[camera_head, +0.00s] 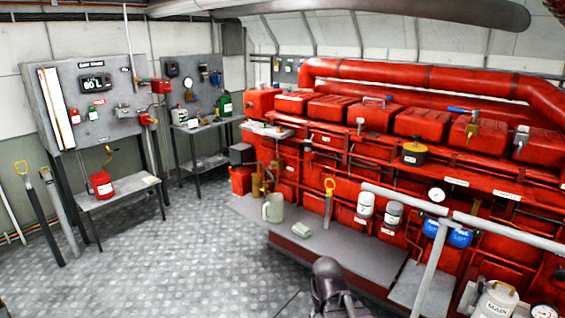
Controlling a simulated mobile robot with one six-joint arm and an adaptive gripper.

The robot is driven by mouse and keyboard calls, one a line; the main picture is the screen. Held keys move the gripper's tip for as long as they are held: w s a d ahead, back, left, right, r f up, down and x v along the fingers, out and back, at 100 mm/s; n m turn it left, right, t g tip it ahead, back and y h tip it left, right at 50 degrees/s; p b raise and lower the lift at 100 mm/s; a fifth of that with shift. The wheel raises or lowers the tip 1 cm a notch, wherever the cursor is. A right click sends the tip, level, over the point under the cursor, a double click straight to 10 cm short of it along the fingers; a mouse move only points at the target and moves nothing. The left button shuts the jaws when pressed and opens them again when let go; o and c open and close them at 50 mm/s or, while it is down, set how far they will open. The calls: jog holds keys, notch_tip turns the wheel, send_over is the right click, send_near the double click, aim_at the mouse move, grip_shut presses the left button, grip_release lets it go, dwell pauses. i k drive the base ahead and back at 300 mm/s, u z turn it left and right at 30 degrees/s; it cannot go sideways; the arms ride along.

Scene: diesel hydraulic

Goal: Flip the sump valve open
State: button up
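No part is readably marked as the sump valve, so I cannot tell which one it is. Several valve-like parts show on the red diesel engine (380,130). A lever with a blue grip (458,110) lies roughly level along the upper right. A yellow-handled part (472,129) stands to its right. A brass fitting (257,183) is low at the engine's left end. Whether any valve is open or closed is too small to tell. A dark rounded part at the bottom middle seems to be my arm; no gripper fingers show.
A grey step (330,246) runs along the engine front, with a pale green jug (273,207) on it. A grey rail (500,233) crosses the lower right. A grey bench (122,190) and wall panels stand left. The patterned floor (180,265) at left is mostly clear.

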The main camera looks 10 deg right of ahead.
aim_at(272, 165)
jog(key=z, duration=0.1)
jog(key=k, duration=0.15)
jog(key=u, duration=0.25)
jog(key=i, duration=0.95)
jog(key=z, duration=0.35)
jog(key=k, duration=0.1)
jog(key=u, duration=1.8)
